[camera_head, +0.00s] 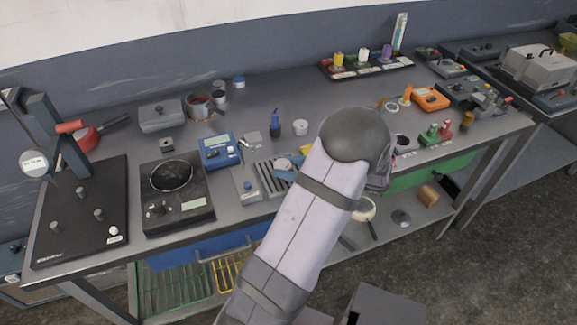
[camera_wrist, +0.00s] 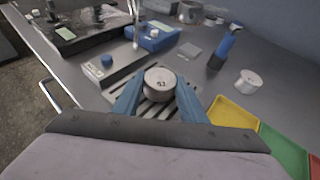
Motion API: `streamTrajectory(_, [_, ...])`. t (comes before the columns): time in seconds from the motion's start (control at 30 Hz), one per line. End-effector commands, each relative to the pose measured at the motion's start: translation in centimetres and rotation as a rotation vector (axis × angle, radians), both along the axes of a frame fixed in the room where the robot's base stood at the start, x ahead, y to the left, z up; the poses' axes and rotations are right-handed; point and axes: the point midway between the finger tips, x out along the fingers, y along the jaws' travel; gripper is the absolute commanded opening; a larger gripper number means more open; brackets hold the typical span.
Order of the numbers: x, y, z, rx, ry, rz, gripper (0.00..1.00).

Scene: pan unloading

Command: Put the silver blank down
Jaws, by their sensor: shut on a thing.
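The silver blank (camera_wrist: 161,82) is a short metal cylinder with a dark marking on its top, in the middle of the wrist view. My gripper (camera_wrist: 160,92) has its two blue fingers shut on its sides. The blank is over a slotted grey rack (camera_wrist: 122,98); I cannot tell whether it touches the slats. In the head view the blank (camera_head: 283,163) shows small beside my blue fingers (camera_head: 286,169), partly hidden by my arm. The rack's slats (camera_head: 265,178) show to its left.
A blue meter (camera_head: 219,150) and a black hotplate (camera_head: 177,192) stand to the left. A blue-handled tool (camera_head: 275,124) and a white cylinder (camera_head: 300,127) stand behind. Yellow (camera_wrist: 232,112) and green (camera_wrist: 283,150) trays lie to the right in the wrist view.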

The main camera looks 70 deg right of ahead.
Motion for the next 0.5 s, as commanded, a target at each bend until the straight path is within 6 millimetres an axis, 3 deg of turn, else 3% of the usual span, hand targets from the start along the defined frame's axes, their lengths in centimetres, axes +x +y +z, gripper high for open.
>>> streamTrajectory(0.17, [0.01, -0.01, -0.30, 0.000, -0.001, 0.000, 0.12])
streamTrajectory(0.2, [0.00, -0.01, -0.30, 0.000, 0.000, 0.000, 0.43])
streamTrajectory(0.27, [0.00, -0.01, -0.26, 0.000, 0.000, 0.000, 0.57])
streamTrajectory(0.5, [0.00, 0.00, -0.25, 0.000, 0.000, 0.000, 0.57])
